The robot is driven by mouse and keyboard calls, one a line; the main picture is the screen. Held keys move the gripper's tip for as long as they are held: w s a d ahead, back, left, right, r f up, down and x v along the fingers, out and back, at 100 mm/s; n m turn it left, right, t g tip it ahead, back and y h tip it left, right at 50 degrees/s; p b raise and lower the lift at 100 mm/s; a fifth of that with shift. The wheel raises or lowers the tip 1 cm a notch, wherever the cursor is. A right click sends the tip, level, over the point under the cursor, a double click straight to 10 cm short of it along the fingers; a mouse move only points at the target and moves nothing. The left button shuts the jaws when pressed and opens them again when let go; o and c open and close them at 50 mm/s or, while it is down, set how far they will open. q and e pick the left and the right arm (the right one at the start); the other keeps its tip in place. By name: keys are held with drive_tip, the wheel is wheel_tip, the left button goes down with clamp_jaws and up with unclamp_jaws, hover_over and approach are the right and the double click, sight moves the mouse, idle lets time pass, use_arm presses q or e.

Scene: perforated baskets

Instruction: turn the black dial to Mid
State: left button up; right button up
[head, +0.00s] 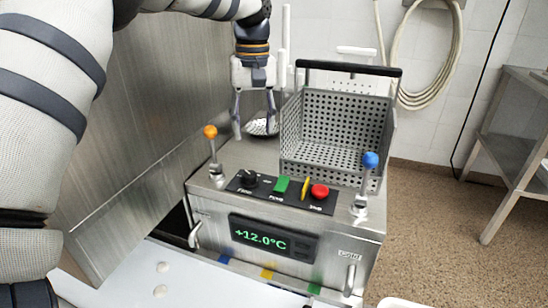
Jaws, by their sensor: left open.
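The black dial (248,179) is a small round knob at the left end of a dark control strip (262,191) on top of a steel machine (305,213). The lettering around the dial is too small to read, so I cannot tell its setting. My left gripper (254,132) points down with its fingers apart. It is empty and appears above and behind the dial, not touching it. My right gripper is not in view.
The strip also has a green switch (282,184), a yellow lever (305,187) and a red button (320,191). Orange-knobbed (210,132) and blue-knobbed (371,160) levers stand at its sides. A perforated basket (335,130) and a skimmer (262,126) are behind.

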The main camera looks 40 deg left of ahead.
sight(250, 174)
use_arm(q)
drive_tip(key=s+f, duration=0.1)
drive_tip(key=f, duration=0.1)
drive_tip(key=s+f, duration=0.1)
drive_tip(key=f, duration=0.1)
drive_tip(key=shift+s, duration=0.1)
wheel_tip(250, 174, down, 7)
drive_tip(key=shift+a+f, duration=0.1)
clamp_jaws()
